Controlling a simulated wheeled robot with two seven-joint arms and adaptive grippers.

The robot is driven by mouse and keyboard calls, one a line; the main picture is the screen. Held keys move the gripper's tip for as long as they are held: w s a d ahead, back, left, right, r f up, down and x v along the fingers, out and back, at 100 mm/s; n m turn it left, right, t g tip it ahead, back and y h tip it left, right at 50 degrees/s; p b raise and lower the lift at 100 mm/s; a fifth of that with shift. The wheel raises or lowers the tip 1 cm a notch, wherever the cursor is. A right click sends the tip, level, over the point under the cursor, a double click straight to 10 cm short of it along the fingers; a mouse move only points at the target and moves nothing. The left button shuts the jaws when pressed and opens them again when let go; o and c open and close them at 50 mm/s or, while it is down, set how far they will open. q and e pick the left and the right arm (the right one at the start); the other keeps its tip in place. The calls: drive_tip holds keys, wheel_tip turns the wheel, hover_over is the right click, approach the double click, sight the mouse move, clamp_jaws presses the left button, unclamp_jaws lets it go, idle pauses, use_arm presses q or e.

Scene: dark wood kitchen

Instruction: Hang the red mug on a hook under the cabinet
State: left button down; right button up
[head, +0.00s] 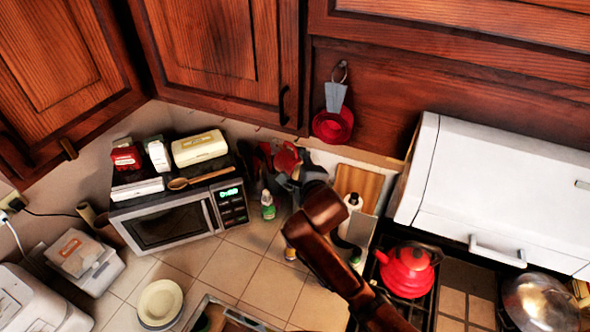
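The red mug (287,157) is at the tip of my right gripper (289,175), just below the upper cabinet (222,50) and to the right of the microwave. The grey fingers appear closed on the mug, though they are small and partly hidden by the wrist. The mug looks tilted and is close beneath the cabinet's lower edge. Small dark marks along that edge (258,127) look like hooks; the mug does not clearly hang on any. My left gripper is out of view.
A microwave (172,222) with boxes and a wooden spoon on top stands left. A red pan-like item (333,124) hangs on the wall at right. Bottles (268,206), a cutting board (360,184) and a red kettle (407,268) are near my arm. Tiled counter (270,288) is free in front.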

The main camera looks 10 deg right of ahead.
drive_tip(key=w+d, duration=0.2)
drive_tip(key=w+f, duration=0.1)
drive_tip(key=w, duration=0.1)
drive_tip(key=shift+w+d+b, duration=0.1)
drive_tip(key=shift+d+b, duration=0.2)
drive_tip(key=shift+d, duration=0.1)
idle(0.4)
idle(0.3)
drive_tip(key=o, duration=1.5)
drive_tip(key=shift+f, duration=0.1)
